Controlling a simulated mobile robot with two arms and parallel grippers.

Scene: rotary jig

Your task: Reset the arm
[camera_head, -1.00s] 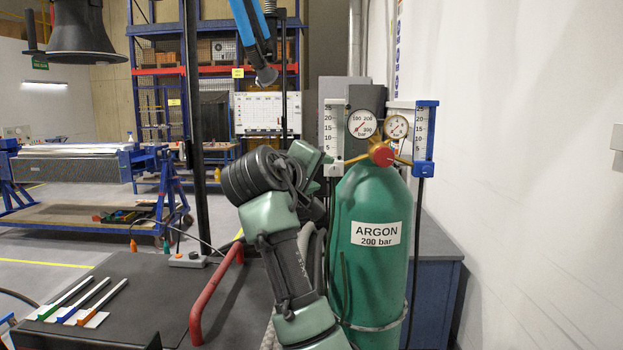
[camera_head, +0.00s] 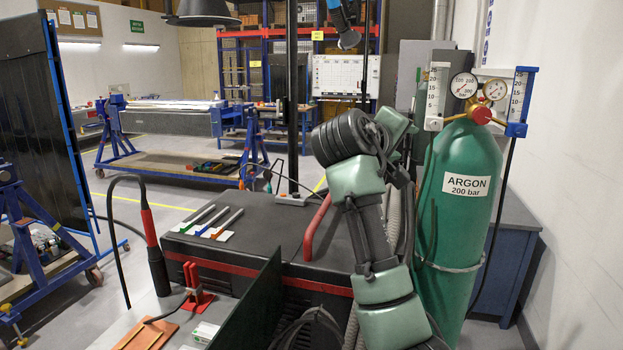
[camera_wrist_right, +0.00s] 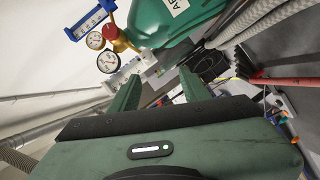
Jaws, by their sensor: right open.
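My right arm rises from the bottom of the head view, and its green-grey gripper (camera_head: 398,126) is beside the upper left of the argon cylinder. In the right wrist view the two green fingers of the right gripper (camera_wrist_right: 160,84) stand apart with nothing between them. In the head view the fingers are partly hidden by the wrist. My left gripper is not in view.
A green argon cylinder (camera_head: 465,235) with gauges and a red knob stands close to the right arm. A black-topped cabinet (camera_head: 275,235) with a red handle (camera_head: 316,226) and several colored-tip rods is left of it. A dark panel (camera_head: 250,305) stands in front. Open floor lies beyond.

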